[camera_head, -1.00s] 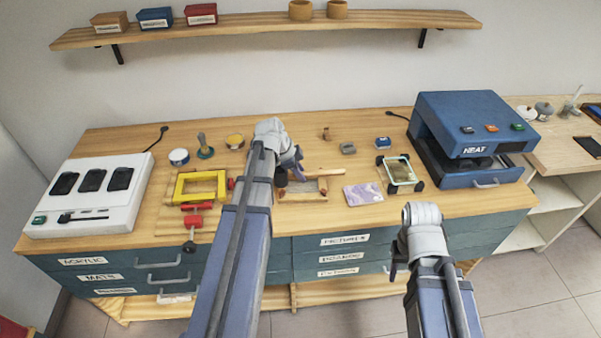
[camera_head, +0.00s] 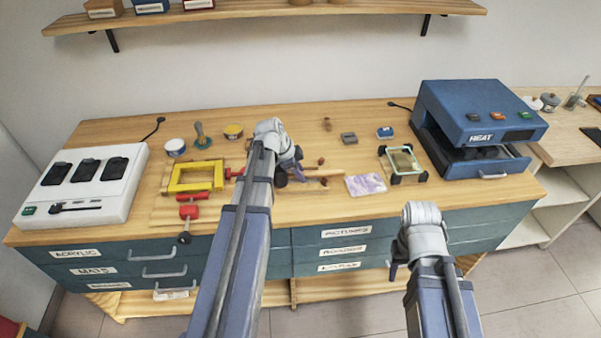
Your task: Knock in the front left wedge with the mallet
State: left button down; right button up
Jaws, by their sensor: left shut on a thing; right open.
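My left gripper (camera_head: 291,172) is over the middle of the bench, shut on what looks like the mallet (camera_head: 325,172). Only its pale wooden handle shows clearly, pointing right from the jaws. The mallet's head cannot be made out among the dark gripper parts. Small brown pieces, which may be wedges, show above the handle (camera_head: 321,161) and below it (camera_head: 323,181). Which of them is the front left wedge cannot be told, as my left arm covers the area to the left. My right gripper (camera_head: 393,271) is open and empty in front of the drawers.
A yellow frame (camera_head: 196,176) and red clamp (camera_head: 188,207) lie left of my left arm. A purple patterned sheet (camera_head: 366,184) and a glass-topped frame (camera_head: 402,161) lie to the right. A blue heat press (camera_head: 470,125) and a white tray unit (camera_head: 84,184) stand at the bench ends.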

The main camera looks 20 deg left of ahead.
pick_arm(q)
jog(key=shift+r, duration=0.15)
notch_tip(320, 180, up, 6)
jog(key=p, duration=0.6)
dwell(1.7)
